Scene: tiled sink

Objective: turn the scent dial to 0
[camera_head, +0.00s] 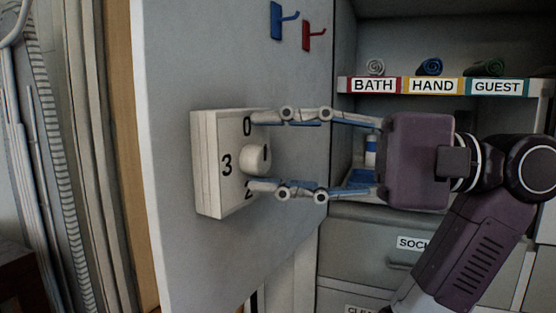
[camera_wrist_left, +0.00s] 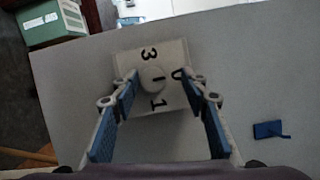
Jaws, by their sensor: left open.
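The scent dial (camera_head: 205,165) is a white box on a grey panel, with a round white knob (camera_head: 252,162). In the head view 0 is at the top, 3 at the left and 2 at the bottom. The left wrist view shows the dial's plate (camera_wrist_left: 176,103) with 3, 0 and 1. A short dark mark on the knob runs roughly along the 0–2 line; which number it points at is unclear. My left gripper (camera_head: 258,152) is open, its fingertips on either side of the knob near 0 and 2. Contact is unclear. My right gripper is out of view.
Blue (camera_head: 279,20) and red (camera_head: 308,35) hooks are on the panel above the dial. Behind my gripper is a shelf (camera_head: 342,85) labelled BATH, HAND and GUEST with rolled towels, and drawers (camera_head: 350,240) below. The panel under the dial is clear.

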